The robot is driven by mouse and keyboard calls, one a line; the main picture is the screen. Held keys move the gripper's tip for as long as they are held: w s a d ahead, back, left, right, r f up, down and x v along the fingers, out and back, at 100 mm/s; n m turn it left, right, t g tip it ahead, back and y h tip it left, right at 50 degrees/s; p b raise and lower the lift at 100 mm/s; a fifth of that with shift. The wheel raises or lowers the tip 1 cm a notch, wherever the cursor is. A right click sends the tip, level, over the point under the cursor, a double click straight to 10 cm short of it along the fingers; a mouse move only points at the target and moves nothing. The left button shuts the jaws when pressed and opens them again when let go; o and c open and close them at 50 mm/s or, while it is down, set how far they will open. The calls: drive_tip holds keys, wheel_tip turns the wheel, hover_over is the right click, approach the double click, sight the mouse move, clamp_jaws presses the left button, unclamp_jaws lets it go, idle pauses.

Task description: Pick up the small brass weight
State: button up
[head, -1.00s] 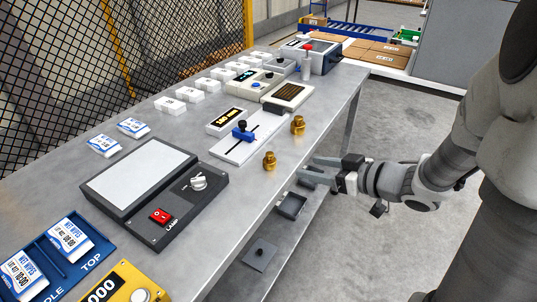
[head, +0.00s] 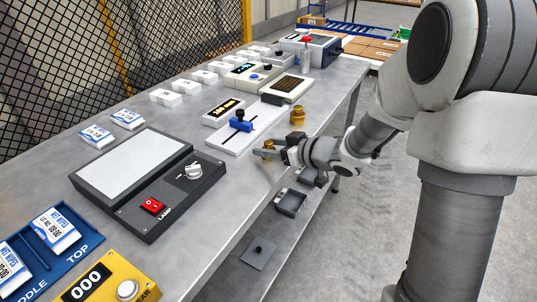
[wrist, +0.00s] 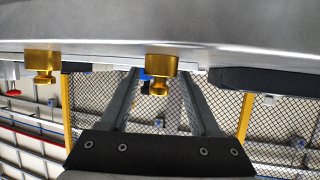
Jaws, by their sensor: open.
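Two brass weights stand upright on the grey bench near its right edge. The nearer one, the small brass weight (head: 269,145), is mostly hidden by my gripper (head: 264,153) in the head view. The larger brass weight (head: 298,115) stands farther back, clear of my gripper. In the upside-down wrist view, the small weight (wrist: 161,66) appears between the two finger tips of my gripper (wrist: 162,78), with a gap on each side. The larger weight (wrist: 43,62) is off to the left there. My gripper is open and holds nothing.
A white slide gauge with a blue slider (head: 240,122) lies just left of the weights. A dark lamp panel (head: 150,180) with a red switch is nearer. The bench's right edge passes under my gripper.

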drive_tip(key=shift+w+a+f, duration=0.15)
drive_tip(key=shift+w+a, duration=0.1)
drive_tip(key=shift+c, duration=0.3)
clamp_jaws()
